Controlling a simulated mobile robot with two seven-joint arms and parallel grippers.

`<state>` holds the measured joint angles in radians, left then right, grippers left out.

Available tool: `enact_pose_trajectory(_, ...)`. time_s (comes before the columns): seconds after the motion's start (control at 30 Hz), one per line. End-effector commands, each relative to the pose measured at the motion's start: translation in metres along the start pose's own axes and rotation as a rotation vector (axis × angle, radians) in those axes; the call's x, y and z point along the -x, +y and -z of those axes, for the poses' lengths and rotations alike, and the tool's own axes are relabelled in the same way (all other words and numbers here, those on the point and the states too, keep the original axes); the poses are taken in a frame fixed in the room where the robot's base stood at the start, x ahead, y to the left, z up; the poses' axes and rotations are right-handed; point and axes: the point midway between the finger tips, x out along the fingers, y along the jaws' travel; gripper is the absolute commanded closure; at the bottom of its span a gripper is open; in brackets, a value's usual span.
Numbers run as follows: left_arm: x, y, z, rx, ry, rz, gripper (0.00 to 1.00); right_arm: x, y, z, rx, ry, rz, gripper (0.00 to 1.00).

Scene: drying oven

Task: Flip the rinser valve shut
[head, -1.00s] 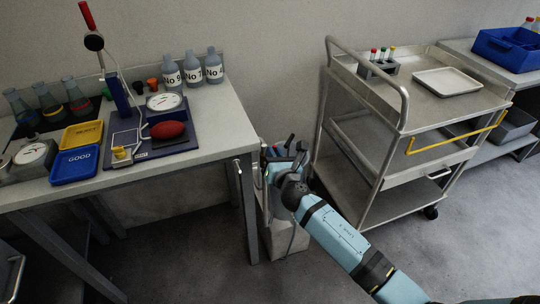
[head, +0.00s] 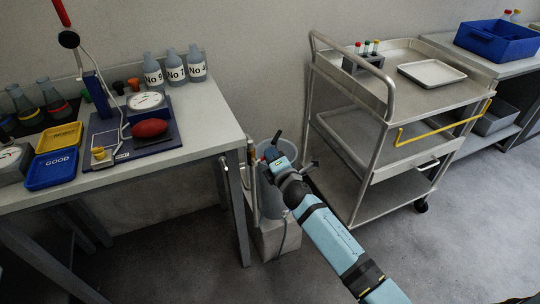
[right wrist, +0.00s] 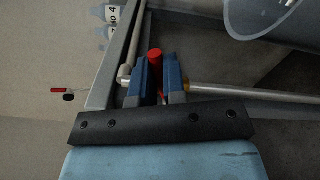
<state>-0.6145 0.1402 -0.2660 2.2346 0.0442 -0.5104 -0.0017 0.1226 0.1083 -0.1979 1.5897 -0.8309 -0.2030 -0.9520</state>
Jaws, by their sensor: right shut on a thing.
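In the right wrist view, the two blue fingers of my right gripper (right wrist: 160,82) are shut on a red valve handle (right wrist: 154,58). The handle stands between the fingers, beside a pale metal pipe (right wrist: 230,91). In the head view, my right gripper (head: 271,154) is at the rinser, between the bench and the cart. The rinser's grey-blue vessel (head: 268,200) shows below my gripper, on a pale box (head: 272,242). My wrist hides most of the valve there, and I cannot read its angle. My left gripper is out of view.
The bench (head: 205,148) is close on the left, with labelled bottles (head: 196,66), a blue tray (head: 52,168) and a yellow tray (head: 60,137). The metal cart (head: 345,150) stands close on the right. Open floor lies in front.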

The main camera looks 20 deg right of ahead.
Motion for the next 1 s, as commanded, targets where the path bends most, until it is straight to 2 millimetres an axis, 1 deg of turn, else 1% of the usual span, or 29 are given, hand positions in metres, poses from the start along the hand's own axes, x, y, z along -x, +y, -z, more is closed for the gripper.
enact_pose_trajectory(0.03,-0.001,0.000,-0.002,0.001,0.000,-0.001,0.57,0.000,-0.004,0.001,-0.040,-0.001,0.002,1.00)
enact_pose_trajectory(0.2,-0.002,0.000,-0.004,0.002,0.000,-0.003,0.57,0.000,-0.011,0.002,-0.165,0.000,0.002,1.00)
enact_pose_trajectory(0.43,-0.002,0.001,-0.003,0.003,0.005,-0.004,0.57,0.000,-0.017,0.003,-0.282,0.000,0.002,1.00)
enact_pose_trajectory(0.63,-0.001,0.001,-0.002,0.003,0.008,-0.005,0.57,0.000,-0.019,0.004,-0.334,0.000,0.002,1.00)
enact_pose_trajectory(1.0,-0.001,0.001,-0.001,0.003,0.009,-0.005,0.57,0.000,-0.020,0.004,-0.351,0.000,0.002,1.00)
